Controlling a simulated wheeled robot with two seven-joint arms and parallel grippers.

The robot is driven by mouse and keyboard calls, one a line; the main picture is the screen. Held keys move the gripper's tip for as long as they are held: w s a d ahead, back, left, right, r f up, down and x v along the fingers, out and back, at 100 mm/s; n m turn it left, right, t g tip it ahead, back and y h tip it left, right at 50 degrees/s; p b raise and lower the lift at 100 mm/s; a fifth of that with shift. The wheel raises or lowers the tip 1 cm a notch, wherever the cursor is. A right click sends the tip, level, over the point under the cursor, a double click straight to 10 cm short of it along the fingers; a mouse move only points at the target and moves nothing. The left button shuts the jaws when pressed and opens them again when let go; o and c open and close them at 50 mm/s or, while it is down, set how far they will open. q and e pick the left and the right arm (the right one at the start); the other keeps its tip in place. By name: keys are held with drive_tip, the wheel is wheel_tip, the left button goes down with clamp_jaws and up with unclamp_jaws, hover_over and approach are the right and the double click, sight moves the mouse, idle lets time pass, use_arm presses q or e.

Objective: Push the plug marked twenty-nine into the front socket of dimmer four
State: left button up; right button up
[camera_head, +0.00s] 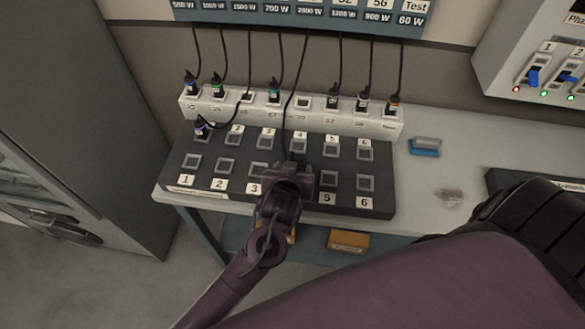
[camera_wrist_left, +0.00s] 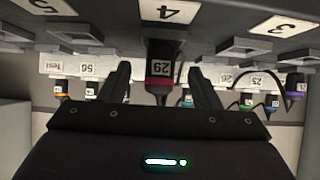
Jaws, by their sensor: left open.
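The plug marked twenty-nine (camera_wrist_left: 160,70) is dark with a red band, seen in the left wrist view, which looks upside down. Its prong end meets the dark dimmer board (camera_head: 230,178) beside the label 4 (camera_wrist_left: 168,11); how deep it sits I cannot tell. The front socket of dimmer four is hidden behind my left gripper (camera_head: 290,172) in the head view. The gripper's fingers are open, one on either side of the plug, with gaps visible. The plug's cable (camera_head: 293,100) runs up to the panel above. My right gripper is out of view.
A white rack (camera_head: 390,123) behind the board holds several cabled plugs and has one empty place (camera_head: 302,102). A purple-banded plug (camera_head: 201,130) sits in the rear socket at left. A blue box (camera_head: 425,147) lies right of the board. The other front sockets are empty.

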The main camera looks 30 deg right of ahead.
use_arm(q)
drive_tip(key=v, duration=0.7)
drive_tip(key=shift+s+a+r+b, duration=0.15)
drive_tip(key=shift+s+a+b, duration=0.15)
drive_tip(key=shift+b, duration=0.15)
